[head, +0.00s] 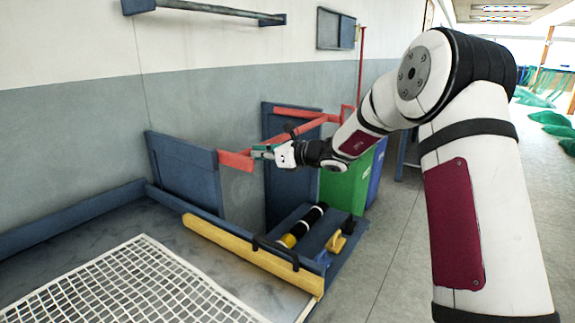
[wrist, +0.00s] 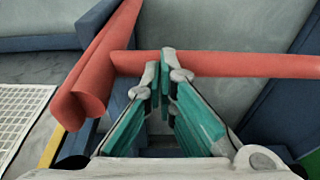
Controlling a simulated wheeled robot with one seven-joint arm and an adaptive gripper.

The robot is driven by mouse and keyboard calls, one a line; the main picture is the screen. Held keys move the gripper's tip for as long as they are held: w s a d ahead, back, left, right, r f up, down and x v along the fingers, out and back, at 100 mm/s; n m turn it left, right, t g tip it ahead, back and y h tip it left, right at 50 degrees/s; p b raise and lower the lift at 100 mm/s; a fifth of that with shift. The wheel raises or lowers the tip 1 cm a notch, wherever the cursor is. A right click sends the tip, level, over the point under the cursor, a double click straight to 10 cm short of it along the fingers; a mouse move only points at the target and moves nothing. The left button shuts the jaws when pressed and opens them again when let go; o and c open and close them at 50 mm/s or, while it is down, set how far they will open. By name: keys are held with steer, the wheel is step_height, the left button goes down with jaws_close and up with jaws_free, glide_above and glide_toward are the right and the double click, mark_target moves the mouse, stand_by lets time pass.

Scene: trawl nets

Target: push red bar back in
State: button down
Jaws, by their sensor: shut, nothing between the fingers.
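The red bar (head: 236,160) shows in the head view as a blunt end by the blue panel, with a red length (head: 300,129) running back to the right behind my gripper. In the wrist view a thick red piece (wrist: 96,75) slants down to the left, and a thinner red length (wrist: 245,64) runs right from it. My gripper (head: 262,152) is shut and empty beside the bar. Its teal-padded fingertips (wrist: 158,76) overlap the thinner length near the junction; I cannot tell whether they touch it.
Blue upright panels (head: 190,175) stand along the grey wall. A yellow-edged low frame (head: 250,257) and a white grid (head: 130,285) lie below at left. A black roller (head: 305,222) sits on a blue base. A green bin (head: 343,190) stands behind my arm. Floor at right is clear.

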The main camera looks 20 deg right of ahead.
steer(key=r+x, duration=0.1)
steer(key=x, duration=0.6)
steer(key=shift+w+a+r, duration=0.2)
steer(key=shift+w+r, duration=0.05)
steer(key=shift+w, duration=0.05)
steer(key=shift+a, duration=0.1)
steer(key=shift+r, duration=0.1)
